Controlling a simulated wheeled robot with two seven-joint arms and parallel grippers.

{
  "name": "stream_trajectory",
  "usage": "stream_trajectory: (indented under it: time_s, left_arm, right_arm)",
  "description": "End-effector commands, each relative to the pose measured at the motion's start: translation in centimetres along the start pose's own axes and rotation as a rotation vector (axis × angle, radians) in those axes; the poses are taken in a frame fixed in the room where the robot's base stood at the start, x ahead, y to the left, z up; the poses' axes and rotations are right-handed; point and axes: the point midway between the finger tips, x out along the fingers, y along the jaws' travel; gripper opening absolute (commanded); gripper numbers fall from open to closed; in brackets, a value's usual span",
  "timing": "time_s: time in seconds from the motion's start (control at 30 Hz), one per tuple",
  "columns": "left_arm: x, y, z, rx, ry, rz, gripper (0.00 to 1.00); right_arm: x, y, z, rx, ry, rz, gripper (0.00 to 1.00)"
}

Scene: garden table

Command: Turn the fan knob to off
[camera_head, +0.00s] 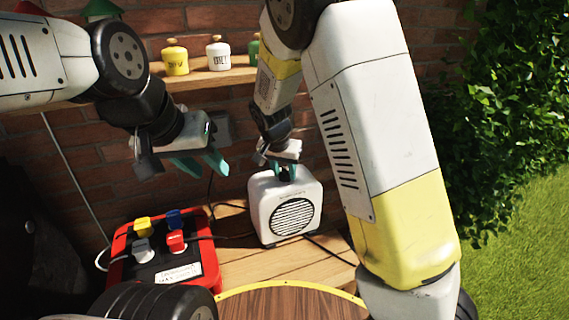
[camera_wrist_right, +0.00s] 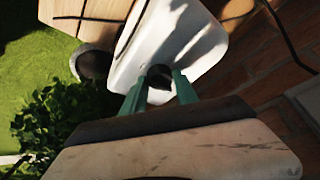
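The white box fan (camera_head: 289,209) stands on the wooden shelf, with a round slatted grille on its front. My right gripper (camera_head: 287,174) points down at the fan's top. In the right wrist view, its teal fingers (camera_wrist_right: 160,84) stand close together on either side of the dark fan knob (camera_wrist_right: 160,71), which fills the gap between the tips. The knob's pointer and marks are hidden, so its setting cannot be read. My left gripper (camera_head: 205,164) is open and empty, up and left of the fan.
A red-framed box (camera_head: 122,244) with several coloured plugs and cables stands left of the fan. A yellow jar (camera_head: 175,58) and a white jar (camera_head: 217,53) stand on a shelf above. A brick wall is close behind. A round wooden tabletop (camera_head: 290,302) is in front.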

Motion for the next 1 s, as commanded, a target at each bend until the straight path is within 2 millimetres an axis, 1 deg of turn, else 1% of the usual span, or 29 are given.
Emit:
stream_trajectory:
  time_s: [0.03,0.1,0.37,0.47,0.57,0.8,0.9,1.0]
  left_arm:
    - [0.0,0.0,0.0,0.000,0.000,0.000,0.36]
    - [0.0,0.0,0.0,0.000,0.000,0.000,0.36]
    - [0.0,0.0,0.0,0.000,0.000,0.000,0.36]
    - [0.0,0.0,0.0,0.000,0.000,0.000,0.36]
    - [0.0,0.0,0.0,0.000,0.000,0.000,0.36]
    - [0.0,0.0,0.0,0.000,0.000,0.000,0.36]
    - [0.0,0.0,0.0,0.000,0.000,0.000,0.36]
    - [0.0,0.0,0.0,0.000,0.000,0.000,0.36]
  right_arm:
    - [0.0,0.0,0.0,-0.001,0.001,0.000,0.45]
    - [0.0,0.0,0.0,0.000,0.001,0.000,0.57]
    - [0.0,0.0,0.0,0.001,0.000,0.000,0.57]
    - [-0.4,-0.1,0.0,0.001,0.001,-0.001,0.57]
    - [-1.6,-0.2,0.0,0.000,0.002,-0.005,0.57]
    - [-5.7,-0.2,0.0,0.000,0.002,-0.005,0.57]
    - [-6.9,-0.1,0.0,0.000,0.001,-0.003,0.57]
    - [-7.6,-0.1,0.0,-0.001,0.001,-0.002,0.57]
